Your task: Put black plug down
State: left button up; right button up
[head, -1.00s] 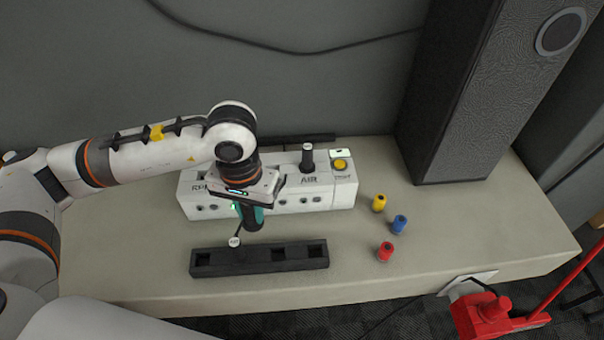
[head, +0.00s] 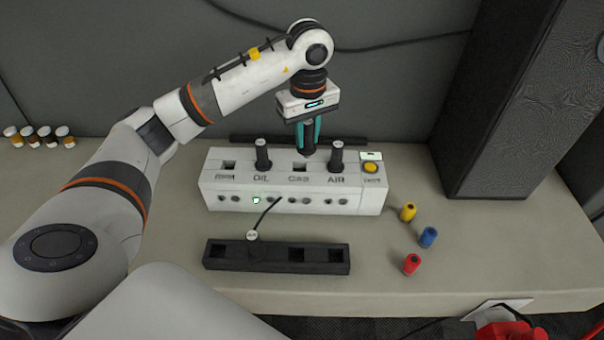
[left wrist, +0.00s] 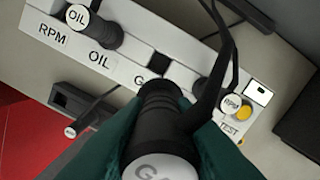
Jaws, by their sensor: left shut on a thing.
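My left gripper (head: 309,137), with teal fingers, is shut on a black plug (head: 308,148) and holds it upright just above the GAS socket (head: 299,167) of the white box (head: 215,182). In the left wrist view the plug's white cap (left wrist: 160,168) reads "GA", the rest cut off. I cannot tell whether its lower end touches the socket. One black plug (head: 263,155) stands in the OIL socket. Another (head: 337,157), capped RPM in the wrist view, stands in the AIR socket. The RPM socket (head: 229,165) is empty. My right gripper is out of view.
A black tray (head: 271,257) in front holds one plug with a white cap (head: 252,235); other slots look empty. Yellow (head: 408,212), blue (head: 428,237) and red (head: 411,264) pieces stand at right. A yellow button (head: 371,168) is on the box. A tall dark speaker-like block (head: 490,110) stands behind.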

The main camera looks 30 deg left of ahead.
aim_at(299, 152)
pick_arm(q)
jog(key=a+f+n+p, duration=0.1)
jog(key=f, duration=0.1)
jog(key=w+a+f+n+p, duration=0.1)
jog(key=f, duration=0.2)
jog(key=a+f+n+p, duration=0.1)
jog(key=f, duration=0.1)
jog(key=shift+w+f+p, duration=0.25)
jog(key=shift+w+p, duration=0.1)
jog(key=shift+p, duration=0.05)
jog(key=shift+f, duration=0.3)
jog(key=shift+f+b, duration=0.35)
jog(key=shift+b, duration=0.15)
jog(key=o, duration=0.8)
jog(key=shift+a, duration=0.1)
jog(key=shift+o, duration=0.2)
jog(key=shift+r, duration=0.1)
